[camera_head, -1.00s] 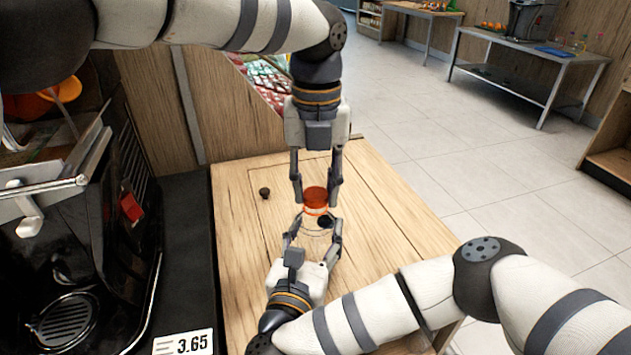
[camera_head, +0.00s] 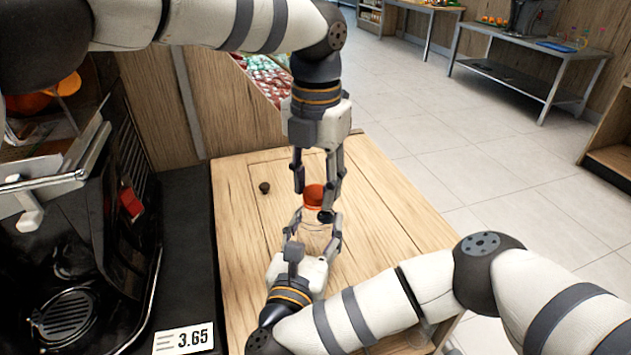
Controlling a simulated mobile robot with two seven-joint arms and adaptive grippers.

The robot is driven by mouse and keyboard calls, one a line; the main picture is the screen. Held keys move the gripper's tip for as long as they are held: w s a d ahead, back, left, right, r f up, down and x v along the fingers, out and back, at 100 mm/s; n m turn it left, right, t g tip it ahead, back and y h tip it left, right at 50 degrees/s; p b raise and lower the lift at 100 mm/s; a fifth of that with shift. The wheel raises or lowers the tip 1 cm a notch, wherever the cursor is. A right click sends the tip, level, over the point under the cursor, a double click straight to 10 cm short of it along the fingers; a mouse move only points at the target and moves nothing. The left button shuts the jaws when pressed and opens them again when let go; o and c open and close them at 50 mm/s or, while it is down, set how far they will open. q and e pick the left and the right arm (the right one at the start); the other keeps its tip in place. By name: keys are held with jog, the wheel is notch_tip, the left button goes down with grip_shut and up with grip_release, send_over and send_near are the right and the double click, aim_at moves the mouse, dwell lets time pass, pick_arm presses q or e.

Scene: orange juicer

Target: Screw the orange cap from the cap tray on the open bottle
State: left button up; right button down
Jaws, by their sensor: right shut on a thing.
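The orange cap (camera_head: 313,194) sits at the top of a clear bottle (camera_head: 314,238) above the wooden table. Whether it is fully seated cannot be told. My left gripper (camera_head: 313,199) comes down from above with its fingers spread around the cap. A gap shows between the left finger and the cap; the right finger partly covers the cap's edge. My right gripper (camera_head: 314,240) is lower and shut on the bottle, with a finger on either side of it. The bottle's lower part is hard to see behind the gripper.
A small dark round object (camera_head: 264,187) lies on the wooden table (camera_head: 240,235), left of the bottle. A black juicer machine (camera_head: 85,250) stands at the left, with a price tag (camera_head: 183,340) by it. The table's right side is clear.

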pick_arm(q)
jog(key=shift+o, duration=0.4)
jog(key=shift+r, duration=0.1)
notch_tip(320, 180, up, 4)
jog(key=shift+r, duration=0.15)
jog(key=shift+c, duration=0.3)
